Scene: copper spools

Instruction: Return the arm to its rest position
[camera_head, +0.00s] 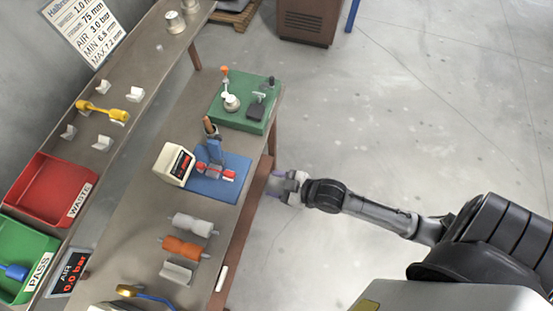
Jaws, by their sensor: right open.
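My right arm comes in from the right edge over the floor. My right gripper (279,185) is open and empty, just off the front edge of the brown workbench (155,180). It is to the right of the blue fixture (228,185), which has a red piece on it, and touches nothing that I can make out. My left arm and gripper are not in view.
A green fixture (236,116) stands at the bench's far end. White (193,225) and orange (186,247) rollers lie nearer. A yellow spool (101,112), a red WASTE bin (72,164) and a green PASS bin (45,246) are left. Right floor is clear.

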